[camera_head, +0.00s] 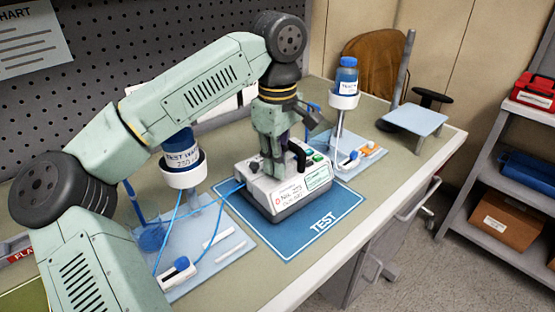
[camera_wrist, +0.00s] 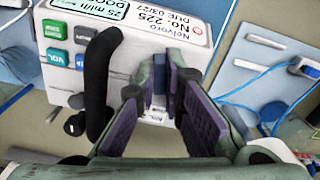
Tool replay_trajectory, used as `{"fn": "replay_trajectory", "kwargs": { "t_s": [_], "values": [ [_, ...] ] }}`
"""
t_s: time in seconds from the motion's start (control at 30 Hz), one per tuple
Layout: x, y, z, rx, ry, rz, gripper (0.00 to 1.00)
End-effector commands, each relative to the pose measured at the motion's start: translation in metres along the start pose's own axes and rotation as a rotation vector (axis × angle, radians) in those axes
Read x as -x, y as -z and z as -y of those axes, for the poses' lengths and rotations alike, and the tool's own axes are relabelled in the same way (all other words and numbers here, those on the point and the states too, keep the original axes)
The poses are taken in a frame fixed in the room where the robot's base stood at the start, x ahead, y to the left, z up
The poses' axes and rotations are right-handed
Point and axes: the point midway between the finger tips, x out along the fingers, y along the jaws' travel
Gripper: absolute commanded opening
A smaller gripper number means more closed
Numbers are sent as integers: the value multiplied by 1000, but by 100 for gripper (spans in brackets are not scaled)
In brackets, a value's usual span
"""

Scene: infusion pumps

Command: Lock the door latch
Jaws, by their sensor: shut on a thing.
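The infusion pump (camera_head: 288,207) is a white box on the blue TEST mat, with a printed label on its front. In the wrist view the pump (camera_wrist: 142,20) shows green and blue buttons and a curved black handle (camera_wrist: 98,80). My gripper (camera_head: 272,165) points down onto the top of the pump, beside the handle. In the wrist view its purple-padded fingers (camera_wrist: 158,92) are close together around a small dark blue-grey piece, which looks like the door latch (camera_wrist: 158,74). The fingers hide most of it, so its exact position cannot be told.
A bottle in a white ring holder (camera_head: 183,175) stands left of the pump, with blue tubes running to the pump. Another bottle stand (camera_head: 343,100) is behind it at the right. The blue mat (camera_head: 300,240) is clear in front. A shelf rack (camera_head: 500,165) stands at far right.

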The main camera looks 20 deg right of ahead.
Motion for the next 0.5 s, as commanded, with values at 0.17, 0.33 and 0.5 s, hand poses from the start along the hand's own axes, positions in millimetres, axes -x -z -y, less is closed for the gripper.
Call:
{"fn": "replay_trajectory", "kwargs": {
  "t_s": [0.17, 0.33, 0.5],
  "values": [
    [0, 0, 0, -120, 0, -2, 0],
    [0, 0, 0, -201, 0, -2, 0],
    [0, 0, 0, -246, 0, -1, 0]
  ]
}}
